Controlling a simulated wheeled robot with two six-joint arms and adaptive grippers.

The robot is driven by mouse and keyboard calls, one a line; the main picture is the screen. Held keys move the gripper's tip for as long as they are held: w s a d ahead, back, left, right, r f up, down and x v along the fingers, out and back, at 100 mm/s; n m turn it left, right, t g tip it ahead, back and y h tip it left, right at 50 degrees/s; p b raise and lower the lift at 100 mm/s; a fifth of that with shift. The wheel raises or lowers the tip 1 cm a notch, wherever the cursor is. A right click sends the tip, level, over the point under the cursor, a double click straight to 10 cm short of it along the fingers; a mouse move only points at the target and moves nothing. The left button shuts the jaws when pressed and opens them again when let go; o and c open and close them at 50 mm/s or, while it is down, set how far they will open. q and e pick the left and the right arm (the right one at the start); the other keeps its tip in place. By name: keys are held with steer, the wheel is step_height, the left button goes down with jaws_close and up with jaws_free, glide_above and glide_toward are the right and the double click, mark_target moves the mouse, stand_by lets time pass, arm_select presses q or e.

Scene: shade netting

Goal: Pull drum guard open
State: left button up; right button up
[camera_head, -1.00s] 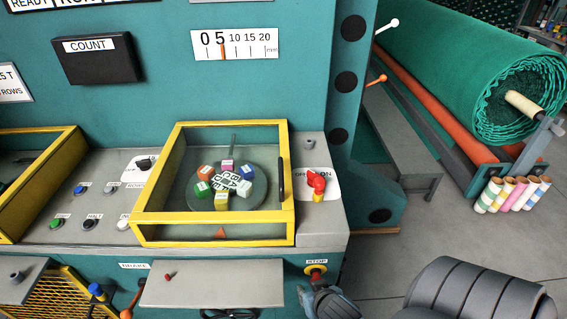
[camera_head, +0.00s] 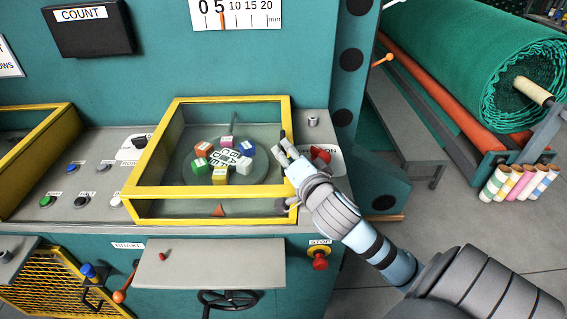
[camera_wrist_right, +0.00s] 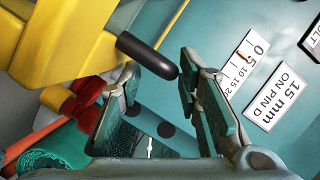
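The drum guard (camera_head: 160,190) is a yellow-framed clear cover, down over a round drum (camera_head: 220,165) that carries several coloured blocks. The guard's yellow frame also shows at the upper left of the right wrist view (camera_wrist_right: 75,40). Its dark bar handle (camera_wrist_right: 148,55) lies at the mouth of my right gripper (camera_wrist_right: 160,66), between the fingertips. The fingers are apart and not closed on the handle. My left gripper is not in view.
A red switch (camera_head: 320,155) sits just right of the guard, close to my right gripper; it also shows in the wrist view (camera_wrist_right: 82,100). A red stop button (camera_head: 320,261) is below. A grey shelf (camera_head: 210,263) juts out in front.

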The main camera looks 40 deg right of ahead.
steer(key=shift+r+x, duration=0.2)
steer(key=shift+x, duration=0.65)
steer(key=shift+r+x, duration=0.2)
steer(key=shift+x, duration=0.7)
steer(key=shift+w, duration=0.15)
jaws_close()
